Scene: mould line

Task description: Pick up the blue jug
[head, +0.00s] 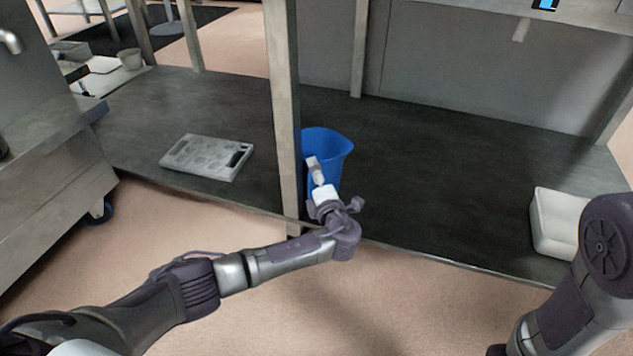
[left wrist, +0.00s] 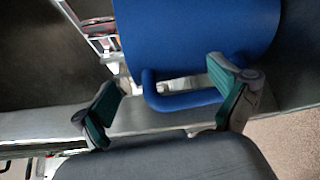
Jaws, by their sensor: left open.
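The blue jug (head: 332,147) stands upright on the dark lower shelf, just right of a metal post, in the head view. In the left wrist view the jug's body (left wrist: 195,35) fills the upper middle. Its loop handle (left wrist: 180,101) points toward me and lies between the two fingers. My left gripper (head: 317,172) is at the jug's near side; it also shows in the left wrist view (left wrist: 168,93). Its green-padded fingers are open and not closed on the handle. The right finger looks close to the handle; I cannot tell if they touch. My right gripper is out of view.
The metal post (head: 283,110) rises at the shelf's front edge, close left of the jug. A grey mould tray (head: 207,157) lies farther left. A white container (head: 556,222) stands at the right. The shelf (head: 440,170) between jug and container is clear.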

